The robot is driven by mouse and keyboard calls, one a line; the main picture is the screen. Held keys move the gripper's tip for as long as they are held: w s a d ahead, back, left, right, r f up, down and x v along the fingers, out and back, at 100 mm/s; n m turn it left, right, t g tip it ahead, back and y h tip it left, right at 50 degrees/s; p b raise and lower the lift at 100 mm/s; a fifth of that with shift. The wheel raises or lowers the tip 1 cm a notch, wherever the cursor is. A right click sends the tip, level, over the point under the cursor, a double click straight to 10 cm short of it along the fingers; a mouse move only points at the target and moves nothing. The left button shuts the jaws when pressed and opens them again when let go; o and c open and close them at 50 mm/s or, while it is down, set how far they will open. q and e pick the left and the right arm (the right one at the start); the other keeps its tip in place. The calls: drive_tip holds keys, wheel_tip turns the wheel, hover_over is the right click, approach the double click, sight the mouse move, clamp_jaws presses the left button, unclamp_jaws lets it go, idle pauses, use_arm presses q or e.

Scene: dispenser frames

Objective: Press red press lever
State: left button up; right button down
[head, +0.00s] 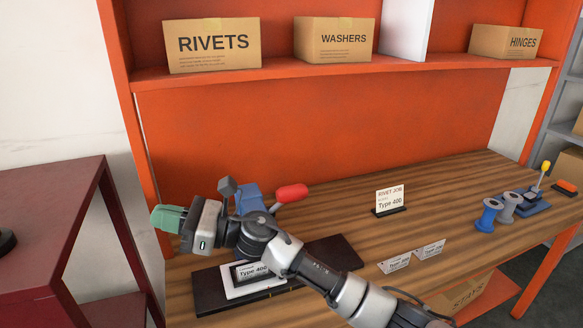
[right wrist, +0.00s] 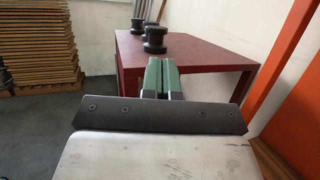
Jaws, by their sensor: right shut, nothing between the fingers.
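The red press lever (head: 291,193) shows as a red knob on a short arm, raised to the right of the blue press body (head: 249,198). The press stands on a dark base board (head: 335,250), and my right arm hides much of it. My right gripper (head: 168,219) is shut and empty, to the left of the press, with its green fingers pointing left, away from the lever. The shut fingers also show in the right wrist view (right wrist: 158,78), facing a dark red table. My left gripper is not in view.
A sign card (head: 390,200) stands on the wooden bench (head: 340,212). Blue and grey spools (head: 489,213) and a yellow-knobbed tool (head: 545,168) are at right. The dark red table (head: 50,210) is at left.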

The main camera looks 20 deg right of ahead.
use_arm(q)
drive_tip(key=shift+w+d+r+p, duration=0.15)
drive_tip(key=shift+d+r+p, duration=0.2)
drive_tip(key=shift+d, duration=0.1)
use_arm(e)
drive_tip(key=w+d+r+n+g+h, duration=0.1)
drive_tip(key=d+r+n+g+h, duration=0.1)
drive_tip(key=d+r+n+h, duration=0.6)
drive_tip(key=w+d+r+n+g+h, duration=0.2)
drive_tip(key=d+r+n+h, duration=0.7)
drive_tip(key=d+n+h, duration=0.3)
drive_tip(key=d+n, duration=0.1)
drive_tip(key=d, duration=0.2)
drive_tip(key=shift+w+d+r+g+h, duration=0.15)
drive_tip(key=shift+w+d+g+h, duration=0.05)
drive_tip(key=shift+d+g+h, duration=0.1)
